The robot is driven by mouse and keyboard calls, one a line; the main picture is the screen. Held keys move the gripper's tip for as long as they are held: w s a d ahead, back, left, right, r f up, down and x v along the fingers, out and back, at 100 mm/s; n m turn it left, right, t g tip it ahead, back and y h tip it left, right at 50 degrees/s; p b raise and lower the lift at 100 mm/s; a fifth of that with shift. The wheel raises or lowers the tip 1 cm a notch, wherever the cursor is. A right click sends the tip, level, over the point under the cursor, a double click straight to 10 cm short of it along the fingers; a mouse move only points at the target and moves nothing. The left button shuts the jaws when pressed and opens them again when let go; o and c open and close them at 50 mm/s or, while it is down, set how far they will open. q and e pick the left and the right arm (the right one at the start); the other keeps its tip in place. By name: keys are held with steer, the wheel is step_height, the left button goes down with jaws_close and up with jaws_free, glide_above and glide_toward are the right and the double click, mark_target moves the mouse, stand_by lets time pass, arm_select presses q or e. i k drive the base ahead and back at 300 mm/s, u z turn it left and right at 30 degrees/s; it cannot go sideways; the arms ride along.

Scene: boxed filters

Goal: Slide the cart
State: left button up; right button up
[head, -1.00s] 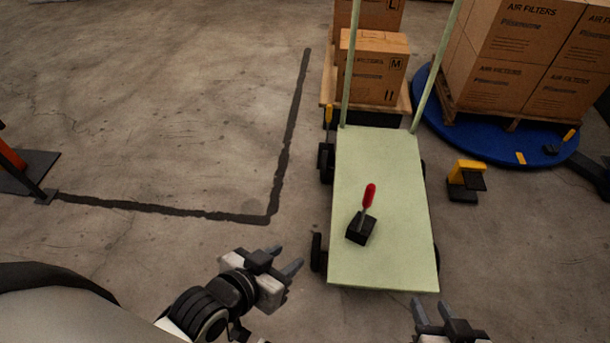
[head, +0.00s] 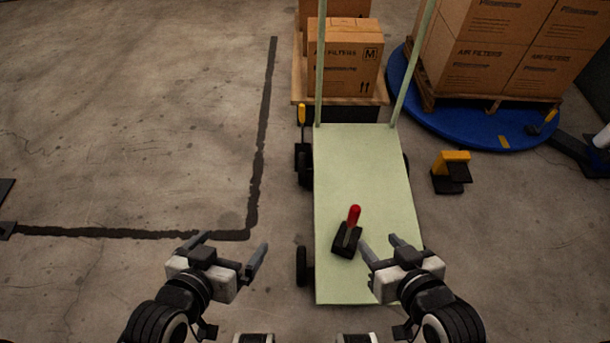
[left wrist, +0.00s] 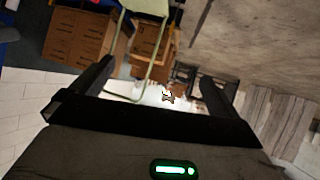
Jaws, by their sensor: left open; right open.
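The cart (head: 360,180) is a flat pale green platform on black wheels with a tall green handle frame (head: 404,75) at its far end. A black block with a red-handled lever (head: 348,238) sits on its near half. My left gripper (head: 232,253) is open and empty over the floor, left of the cart's near end. My right gripper (head: 385,248) is open and empty above the cart's near right part, close to the lever block. In the left wrist view the open fingers (left wrist: 155,85) frame no held object, and the green handle frame (left wrist: 150,62) shows beyond them.
Boxes (head: 345,62) on a wooden cart stand just beyond the handle. A blue round platform (head: 480,128) with a pallet of boxes (head: 500,60) is at the far right. A yellow and black device (head: 452,172) stands right of the cart. Floor left, with a dark line (head: 258,150), is clear.

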mark_target(365, 166)
steer(key=u, duration=0.15)
steer(key=k, duration=0.95)
steer(key=u, duration=0.95)
steer(key=k, duration=0.65)
steer(key=u, duration=0.3)
steer(key=i, duration=3.1)
steer(key=z, duration=1.6)
steer(key=i, duration=1.65)
steer(key=z, duration=1.9)
steer(key=i, duration=0.35)
steer(key=z, duration=0.25)
